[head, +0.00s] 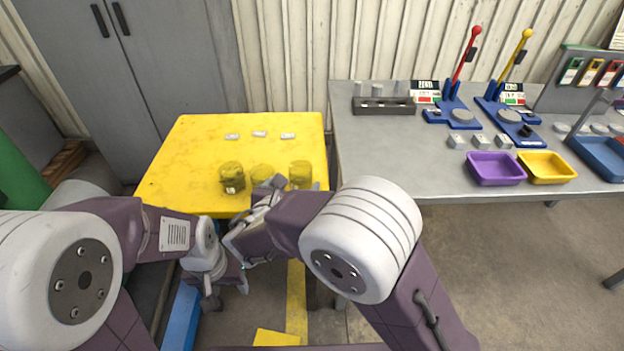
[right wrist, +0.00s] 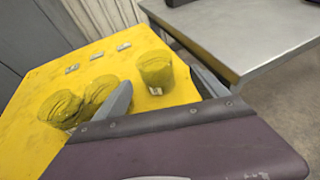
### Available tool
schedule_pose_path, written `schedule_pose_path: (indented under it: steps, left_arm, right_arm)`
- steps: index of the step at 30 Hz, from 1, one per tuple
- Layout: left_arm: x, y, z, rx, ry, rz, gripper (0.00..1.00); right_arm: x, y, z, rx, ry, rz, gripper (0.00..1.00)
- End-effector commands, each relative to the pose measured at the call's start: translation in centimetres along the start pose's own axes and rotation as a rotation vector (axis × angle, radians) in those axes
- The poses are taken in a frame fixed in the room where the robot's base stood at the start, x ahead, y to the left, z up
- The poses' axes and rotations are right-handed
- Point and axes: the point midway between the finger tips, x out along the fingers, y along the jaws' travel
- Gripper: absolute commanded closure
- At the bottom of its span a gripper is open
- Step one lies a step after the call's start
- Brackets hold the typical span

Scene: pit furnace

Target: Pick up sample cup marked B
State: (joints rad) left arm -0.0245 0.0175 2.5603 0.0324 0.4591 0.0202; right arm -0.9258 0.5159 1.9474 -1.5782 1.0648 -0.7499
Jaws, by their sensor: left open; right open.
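Three yellowish, see-through sample cups stand on the yellow table: a left cup (head: 232,177), a middle cup (head: 262,172) and a right cup (head: 300,173). The left cup has a small dark-and-white mark low on its side. The right cup, also in the right wrist view (right wrist: 157,70), has a small pale label near its base. I cannot read which cup is B. My right gripper (head: 270,187) is open at the table's front edge, close to the cups; in its wrist view the right cup appears between the fingers. My left gripper (head: 225,294) is open and low in front of the table.
Three small white tags (head: 260,134) lie behind the cups on the yellow table (head: 180,165). A grey bench (head: 390,155) to the right holds lever presses, a purple tray (head: 496,180) and a yellow tray (head: 546,179). A grey cabinet (head: 150,60) stands behind.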

Motion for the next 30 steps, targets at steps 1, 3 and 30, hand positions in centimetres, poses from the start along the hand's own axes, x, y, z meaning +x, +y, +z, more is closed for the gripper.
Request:
schedule_pose_path:
  steps: [1,3,30]
  left_arm:
    - [-0.2,0.0,0.0,0.0,-0.001,0.0,0.5]
    - [-0.2,0.0,0.0,0.0,0.0,0.0,0.5]
    - [1.8,0.0,0.2,0.0,-0.001,0.0,0.5]
  right_arm:
    - [0.1,-0.3,0.1,0.005,0.004,-0.007,0.17]
    - [0.1,-0.4,0.1,0.007,0.006,-0.009,0.17]
    - [9.2,-0.9,-0.2,0.012,0.01,-0.012,0.17]
